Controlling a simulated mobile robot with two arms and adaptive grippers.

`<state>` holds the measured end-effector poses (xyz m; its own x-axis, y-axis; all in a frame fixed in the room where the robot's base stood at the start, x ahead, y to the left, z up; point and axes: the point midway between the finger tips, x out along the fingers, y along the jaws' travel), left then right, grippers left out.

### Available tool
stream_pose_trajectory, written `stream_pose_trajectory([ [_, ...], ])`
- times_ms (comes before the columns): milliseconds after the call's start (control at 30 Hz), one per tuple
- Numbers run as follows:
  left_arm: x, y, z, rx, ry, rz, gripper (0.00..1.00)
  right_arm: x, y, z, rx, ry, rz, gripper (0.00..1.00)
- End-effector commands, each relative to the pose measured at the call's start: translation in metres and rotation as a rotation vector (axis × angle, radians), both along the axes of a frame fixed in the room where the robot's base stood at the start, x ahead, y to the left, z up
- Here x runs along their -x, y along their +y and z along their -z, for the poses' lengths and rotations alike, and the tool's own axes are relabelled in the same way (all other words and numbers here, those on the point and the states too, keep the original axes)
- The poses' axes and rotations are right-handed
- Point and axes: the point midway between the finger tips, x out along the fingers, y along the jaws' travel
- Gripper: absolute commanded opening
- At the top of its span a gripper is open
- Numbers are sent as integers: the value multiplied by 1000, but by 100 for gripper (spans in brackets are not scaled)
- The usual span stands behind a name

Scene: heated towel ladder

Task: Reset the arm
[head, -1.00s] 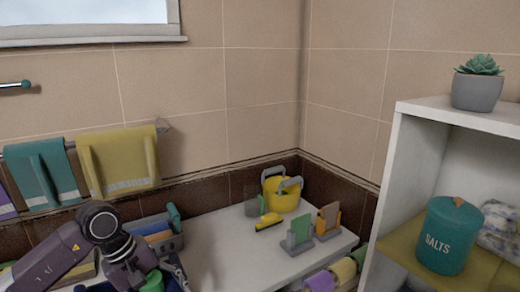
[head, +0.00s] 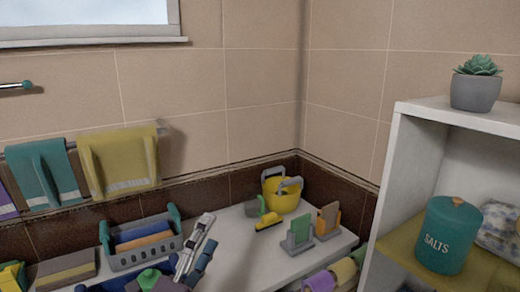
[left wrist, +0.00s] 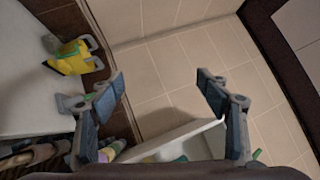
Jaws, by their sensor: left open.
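My left gripper (head: 209,231) is at the bottom of the head view, over the white counter (head: 240,238), just right of the grey caddy (head: 144,257). Its two fingers are apart, with nothing between them. In the left wrist view the open gripper (left wrist: 160,78) shows both fingers spread wide and empty, with tiled surfaces beyond. My right gripper shows in neither view.
The caddy holds folded cloths. A yellow bucket (head: 282,197) and small upright holders (head: 298,236) stand toward the corner. A teal towel (head: 45,173) and a yellow towel (head: 119,160) hang at left. A white shelf (head: 404,165) at right holds a teal salts jar (head: 449,237).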

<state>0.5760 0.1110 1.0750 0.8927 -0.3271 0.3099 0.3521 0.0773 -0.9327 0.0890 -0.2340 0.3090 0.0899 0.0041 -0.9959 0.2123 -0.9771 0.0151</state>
Motion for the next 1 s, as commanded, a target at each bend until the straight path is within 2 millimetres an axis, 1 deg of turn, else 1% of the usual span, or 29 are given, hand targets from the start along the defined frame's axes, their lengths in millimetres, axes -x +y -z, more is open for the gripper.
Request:
stream_pose_trajectory([
  [33,1,22,27,139,133,-58,69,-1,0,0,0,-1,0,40],
  [67,2,35,43,221,210,-93,69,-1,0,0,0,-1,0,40],
  [100,6,51,68,328,314,-144,69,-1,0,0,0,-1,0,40],
  [167,18,72,107,485,468,-222,69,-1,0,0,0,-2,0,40],
  [200,29,83,134,580,566,-275,69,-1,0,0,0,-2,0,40],
  [267,51,96,172,715,706,-357,69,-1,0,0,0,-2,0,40],
  [300,68,102,197,800,794,-413,69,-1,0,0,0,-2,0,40],
  [367,96,108,230,913,919,-495,69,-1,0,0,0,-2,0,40],
  [400,116,110,248,978,993,-548,69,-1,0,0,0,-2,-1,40],
  [500,162,110,284,1108,1148,-667,69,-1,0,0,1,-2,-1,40],
  [600,203,107,308,1204,1272,-770,69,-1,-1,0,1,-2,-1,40],
  [667,227,105,319,1250,1336,-830,69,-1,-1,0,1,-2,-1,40],
  [700,242,102,325,1279,1378,-867,69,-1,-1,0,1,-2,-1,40],
  [867,301,93,341,1371,1526,-1018,69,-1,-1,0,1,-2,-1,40],
  [900,294,93,354,1365,1522,-1017,69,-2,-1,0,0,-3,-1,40],
  [1000,288,92,380,1356,1528,-1023,69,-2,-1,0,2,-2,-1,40],
])
